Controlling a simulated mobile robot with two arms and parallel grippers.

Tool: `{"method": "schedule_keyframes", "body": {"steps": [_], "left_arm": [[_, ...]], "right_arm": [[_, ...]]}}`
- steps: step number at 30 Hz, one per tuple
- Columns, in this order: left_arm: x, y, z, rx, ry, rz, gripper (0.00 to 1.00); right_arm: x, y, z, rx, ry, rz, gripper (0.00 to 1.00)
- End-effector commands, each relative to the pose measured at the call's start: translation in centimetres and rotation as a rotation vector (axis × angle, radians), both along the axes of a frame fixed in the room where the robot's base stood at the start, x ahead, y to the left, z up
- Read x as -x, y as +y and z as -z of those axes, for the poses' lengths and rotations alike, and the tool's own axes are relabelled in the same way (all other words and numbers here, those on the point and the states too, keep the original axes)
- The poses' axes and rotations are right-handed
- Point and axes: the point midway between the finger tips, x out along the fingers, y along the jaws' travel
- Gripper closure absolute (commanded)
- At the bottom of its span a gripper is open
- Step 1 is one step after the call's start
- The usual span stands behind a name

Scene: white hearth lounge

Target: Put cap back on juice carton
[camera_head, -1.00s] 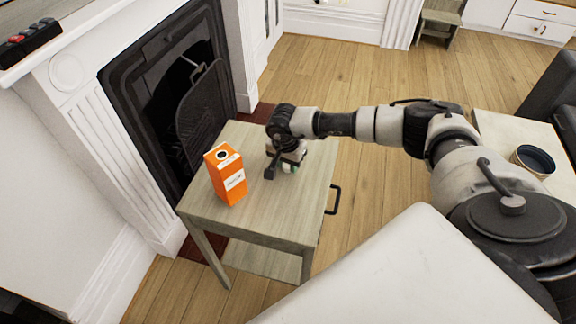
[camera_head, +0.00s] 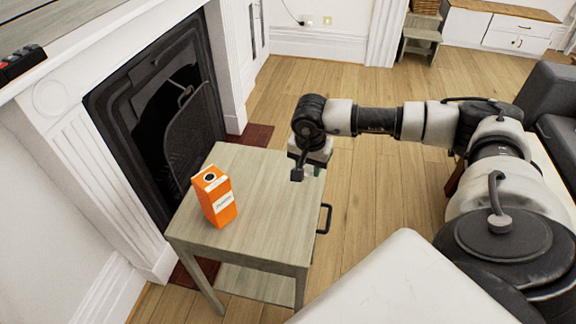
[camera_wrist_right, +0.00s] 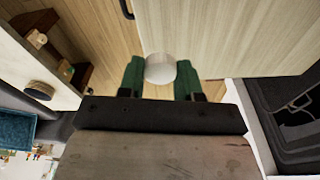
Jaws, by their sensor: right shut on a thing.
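The orange juice carton (camera_head: 217,203) stands upright on the small wooden side table (camera_head: 262,205), with a dark round opening on its top. My right gripper (camera_head: 305,170) is above the table's right edge, to the right of the carton and apart from it. In the right wrist view, its green fingertips (camera_wrist_right: 160,74) are shut on a white round cap (camera_wrist_right: 160,68). The cap cannot be made out in the head view. My left gripper is not in view.
The fireplace (camera_head: 165,110) stands close behind and left of the side table. A black handle (camera_head: 325,218) sticks out from the table's right side. The tabletop around the carton is clear. A dark sofa (camera_head: 552,100) is at the far right.

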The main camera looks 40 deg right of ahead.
Motion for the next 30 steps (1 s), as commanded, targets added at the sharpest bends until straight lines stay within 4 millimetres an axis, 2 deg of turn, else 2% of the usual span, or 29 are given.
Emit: {"method": "schedule_keyframes", "body": {"steps": [3,8,22,26,30], "left_arm": [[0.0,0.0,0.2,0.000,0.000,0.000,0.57],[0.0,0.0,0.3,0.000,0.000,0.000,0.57],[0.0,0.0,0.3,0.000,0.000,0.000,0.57],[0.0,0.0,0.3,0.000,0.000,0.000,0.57],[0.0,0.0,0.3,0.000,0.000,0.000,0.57]], "right_arm": [[1.4,-1.2,-1.0,0.002,0.000,0.002,0.88],[2.3,-1.8,-1.7,0.001,0.000,-0.001,0.88],[2.5,-1.8,-1.9,-0.001,0.000,-0.007,0.88],[2.6,0.3,-1.8,-0.007,0.008,-0.093,0.88],[3.3,5.4,-1.9,-0.014,0.022,-0.328,0.88]]}}
